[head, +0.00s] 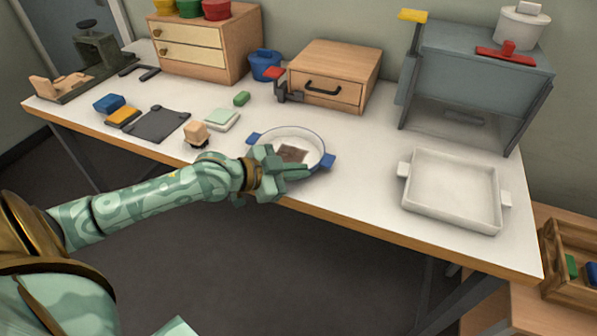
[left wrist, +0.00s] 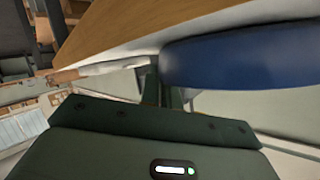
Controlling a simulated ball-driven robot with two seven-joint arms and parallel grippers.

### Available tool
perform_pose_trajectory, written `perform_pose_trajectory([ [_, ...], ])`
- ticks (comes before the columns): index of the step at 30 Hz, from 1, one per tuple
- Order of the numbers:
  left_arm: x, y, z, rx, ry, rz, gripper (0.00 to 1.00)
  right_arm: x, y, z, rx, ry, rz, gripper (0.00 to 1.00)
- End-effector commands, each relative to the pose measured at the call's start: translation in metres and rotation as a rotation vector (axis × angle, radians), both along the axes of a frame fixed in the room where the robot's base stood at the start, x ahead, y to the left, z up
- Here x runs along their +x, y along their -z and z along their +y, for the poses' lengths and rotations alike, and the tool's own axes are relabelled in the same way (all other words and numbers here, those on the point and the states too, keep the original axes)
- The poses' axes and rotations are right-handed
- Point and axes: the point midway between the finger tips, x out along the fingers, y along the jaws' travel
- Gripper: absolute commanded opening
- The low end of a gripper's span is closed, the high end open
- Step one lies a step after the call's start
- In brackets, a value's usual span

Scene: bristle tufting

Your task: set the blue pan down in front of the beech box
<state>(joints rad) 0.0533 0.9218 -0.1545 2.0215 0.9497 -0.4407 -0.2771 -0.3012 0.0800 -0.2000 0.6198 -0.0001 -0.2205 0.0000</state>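The blue pan (head: 307,140) is round, with a pale inside, a blue rim and blue side handles. It is near the table's front edge, in front of the beech box (head: 352,91), with a gap between them. The box is wooden with a dark front handle. My left gripper (head: 284,167) is at the pan's near rim and covers part of it. In the left wrist view a large blue surface (left wrist: 245,65), likely the pan's side, is close beside my fingers (left wrist: 162,92). Whether they grip the pan is hidden. My right gripper is out of view.
A blue pot (head: 265,65) and a red-topped clamp (head: 281,88) stand by the box. A white tray (head: 450,190) lies to the right, before a grey oven-like box (head: 470,75). A small wooden-topped brush (head: 196,133) is left of the pan. Table between pan and tray is clear.

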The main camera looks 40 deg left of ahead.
Motion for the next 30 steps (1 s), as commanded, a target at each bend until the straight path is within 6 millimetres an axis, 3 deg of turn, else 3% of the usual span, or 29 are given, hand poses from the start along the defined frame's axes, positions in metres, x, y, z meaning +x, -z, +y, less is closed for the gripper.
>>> perform_pose_trajectory([
  [4,0.0,0.001,0.0,0.0,0.0,-0.004,0.0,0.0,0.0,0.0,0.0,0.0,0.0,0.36],
  [6,0.0,0.001,0.0,0.0,0.0,-0.001,0.2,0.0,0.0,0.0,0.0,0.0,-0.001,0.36],
  [7,0.0,0.001,0.0,0.0,0.0,-0.001,0.26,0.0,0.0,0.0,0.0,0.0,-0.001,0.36],
  [17,0.0,-0.002,0.0,0.0,0.0,-0.002,0.26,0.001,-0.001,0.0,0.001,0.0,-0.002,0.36],
  [30,-0.07,-0.037,0.033,0.002,0.0,0.0,0.26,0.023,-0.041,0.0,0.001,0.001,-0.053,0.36],
])
